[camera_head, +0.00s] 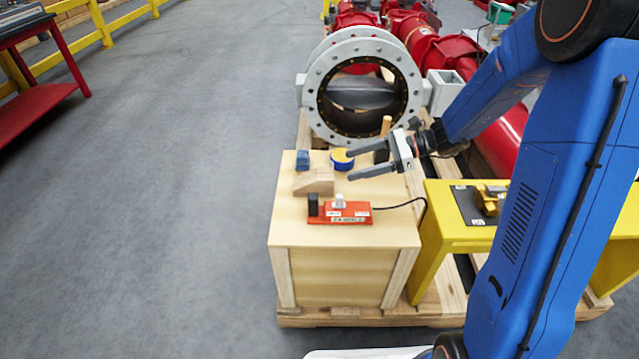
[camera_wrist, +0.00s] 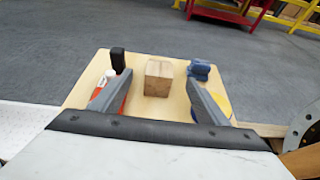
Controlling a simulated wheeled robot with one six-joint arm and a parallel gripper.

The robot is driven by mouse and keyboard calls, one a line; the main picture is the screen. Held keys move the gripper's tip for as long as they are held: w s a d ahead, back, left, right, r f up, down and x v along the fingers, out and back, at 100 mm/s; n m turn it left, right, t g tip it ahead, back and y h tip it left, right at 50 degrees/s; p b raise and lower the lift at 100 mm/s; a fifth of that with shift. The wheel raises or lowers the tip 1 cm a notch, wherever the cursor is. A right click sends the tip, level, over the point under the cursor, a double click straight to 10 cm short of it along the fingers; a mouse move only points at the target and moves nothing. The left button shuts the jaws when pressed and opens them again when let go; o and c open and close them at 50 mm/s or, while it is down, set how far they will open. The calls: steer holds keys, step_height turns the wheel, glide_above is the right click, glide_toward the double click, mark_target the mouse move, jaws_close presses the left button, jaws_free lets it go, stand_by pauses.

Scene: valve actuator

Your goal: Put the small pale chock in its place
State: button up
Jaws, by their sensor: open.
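The small pale chock (camera_head: 314,182) is a light wooden wedge on top of the plywood crate (camera_head: 285,228), near its left edge. In the wrist view the chock (camera_wrist: 158,78) appears as a wooden block between and beyond my two fingers. My gripper (camera_head: 348,166) is open and empty, above the crate top and to the right of the chock, apart from it. Its fingers point left in the head view. I cannot tell which spot is the chock's place.
On the crate, a blue item (camera_head: 303,160) and a blue-yellow roll (camera_head: 342,160) lie behind the chock; a red device (camera_head: 340,213) with a cable is in front. The large flanged valve (camera_head: 312,98) stands behind. A yellow stand (camera_head: 450,230) is at right. Open floor is left.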

mark_target(307, 178)
steer(key=x, duration=1.1)
steer(key=shift+f, duration=0.1)
steer(key=shift+x, duration=2.8)
steer(key=shift+w+d+f, duration=0.1)
steer(key=c, duration=1.4)
